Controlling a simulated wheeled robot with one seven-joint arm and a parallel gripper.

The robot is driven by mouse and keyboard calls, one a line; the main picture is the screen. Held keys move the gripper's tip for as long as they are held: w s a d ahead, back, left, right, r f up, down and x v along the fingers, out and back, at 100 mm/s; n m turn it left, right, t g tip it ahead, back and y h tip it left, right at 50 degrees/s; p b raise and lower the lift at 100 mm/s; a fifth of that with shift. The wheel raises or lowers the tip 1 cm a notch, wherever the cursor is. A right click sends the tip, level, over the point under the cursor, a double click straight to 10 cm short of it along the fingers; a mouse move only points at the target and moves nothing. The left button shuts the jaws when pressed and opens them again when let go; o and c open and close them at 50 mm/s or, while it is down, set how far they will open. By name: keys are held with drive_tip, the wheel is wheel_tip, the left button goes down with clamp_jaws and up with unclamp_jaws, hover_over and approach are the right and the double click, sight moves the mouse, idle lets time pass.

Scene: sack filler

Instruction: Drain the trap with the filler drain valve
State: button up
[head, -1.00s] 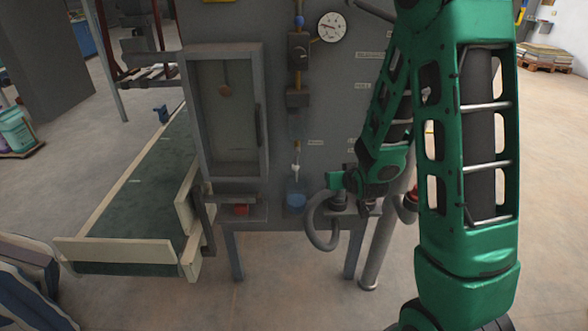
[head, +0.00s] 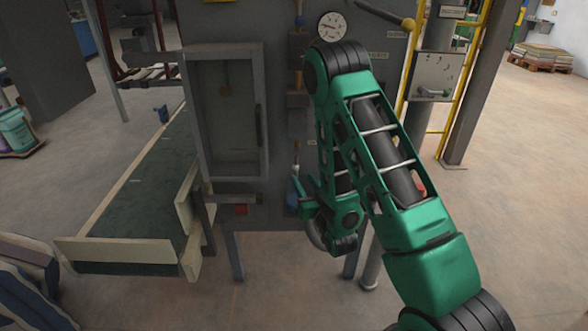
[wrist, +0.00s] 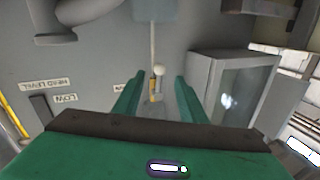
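The drain valve shows in the wrist view as a small brass body (wrist: 154,90) with a pale round knob (wrist: 159,71) and a thin white tube running to a blue-grey cup (wrist: 155,10). My gripper (wrist: 156,82) is open, with one green finger on each side of the valve. I see no contact between fingers and knob. In the head view my gripper (head: 299,194) is low at the panel front, by the blue cup (head: 291,192), and partly covers it. The brass valve (head: 296,148) shows just above.
A glass-windowed cabinet (head: 225,120) is left of the valve, over a green conveyor (head: 135,205). A round gauge (head: 331,26) sits above. A grey hooked pipe (wrist: 75,15) is near my gripper in the wrist view.

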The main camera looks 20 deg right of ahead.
sight(295, 167)
drive_tip(key=w, duration=0.9)
clamp_jaws()
